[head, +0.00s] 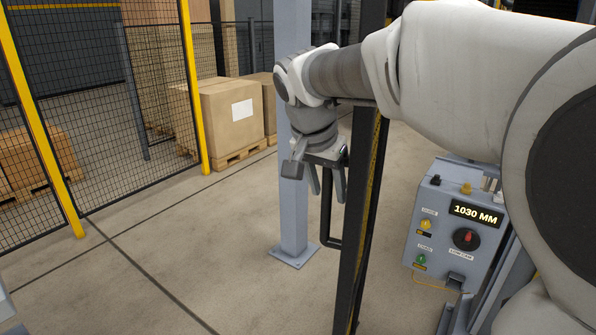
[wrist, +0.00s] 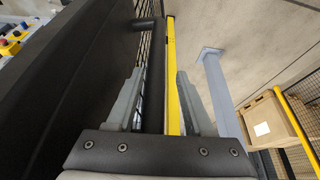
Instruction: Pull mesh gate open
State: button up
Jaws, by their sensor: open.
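The mesh gate shows nearly edge-on in the head view as a tall dark frame (head: 349,285) with a yellow strip. A black bar handle (head: 327,225) stands out from its left side. My gripper (head: 326,190) points down at the upper part of the handle, its fingers open. In the wrist view the open fingers of my gripper (wrist: 159,74) stand on either side of the dark handle bar (wrist: 154,90) and the yellow strip (wrist: 172,80). A little mesh shows behind the left finger. I cannot tell whether a finger touches the handle.
A grey post (head: 293,215) stands just left of the gate. A control box (head: 455,225) reading 1030 MM is on the right. Yellow-posted mesh fencing (head: 195,90) and cartons on pallets (head: 230,115) are at the back left. The floor at front left is clear.

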jog(key=shift+r, duration=0.1)
jog(key=p+v, duration=0.2)
jog(key=v, duration=1.5)
jog(key=shift+s+a+r, duration=0.1)
